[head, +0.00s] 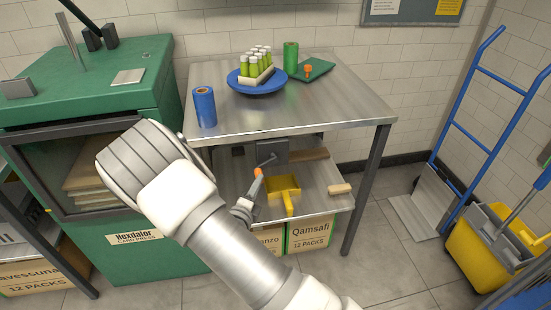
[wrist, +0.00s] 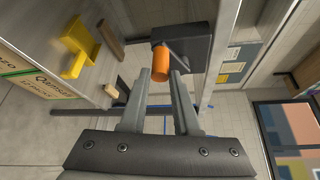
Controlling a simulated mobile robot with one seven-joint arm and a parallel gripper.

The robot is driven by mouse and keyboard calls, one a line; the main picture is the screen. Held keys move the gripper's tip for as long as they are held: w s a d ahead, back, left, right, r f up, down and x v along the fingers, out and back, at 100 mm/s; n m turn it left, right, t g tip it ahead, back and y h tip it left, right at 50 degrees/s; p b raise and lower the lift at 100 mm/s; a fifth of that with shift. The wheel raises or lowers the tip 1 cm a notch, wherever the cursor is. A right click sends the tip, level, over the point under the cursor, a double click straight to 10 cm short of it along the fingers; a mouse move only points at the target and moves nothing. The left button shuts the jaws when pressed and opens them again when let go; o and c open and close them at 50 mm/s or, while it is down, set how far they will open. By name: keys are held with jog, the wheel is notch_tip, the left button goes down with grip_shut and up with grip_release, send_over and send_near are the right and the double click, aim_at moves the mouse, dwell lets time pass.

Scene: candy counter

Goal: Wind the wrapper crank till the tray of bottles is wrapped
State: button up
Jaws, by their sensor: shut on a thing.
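The crank's orange handle (head: 258,172) sits on a dark arm from a grey box (head: 273,151) under the table's front edge. My gripper (head: 251,192) is shut on this handle from below. In the wrist view the orange handle (wrist: 160,63) lies between my two fingertips (wrist: 156,78), with the grey box (wrist: 187,48) behind it. The pale tray (head: 257,78) holds several green bottles with pale caps (head: 255,62), upright on a blue round turntable (head: 262,87). I see no clear film around the bottles.
A blue roll (head: 205,107) and a green roll (head: 291,57) stand on the metal table (head: 325,105). A green tray with an orange knob (head: 307,69) lies behind. A green press (head: 105,100) stands left, a blue hand truck (head: 460,125) right.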

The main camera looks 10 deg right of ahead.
jog(key=shift+d+f+b, duration=0.3)
jog(key=shift+d+f, duration=0.5)
jog(key=shift+d, duration=0.05)
jog(key=shift+d+f, duration=0.25)
jog(key=shift+d, duration=0.25)
jog(key=shift+d+f, duration=0.25)
jog(key=shift+d, duration=0.2)
jog(key=shift+d+f, duration=0.1)
jog(key=shift+d, duration=0.9)
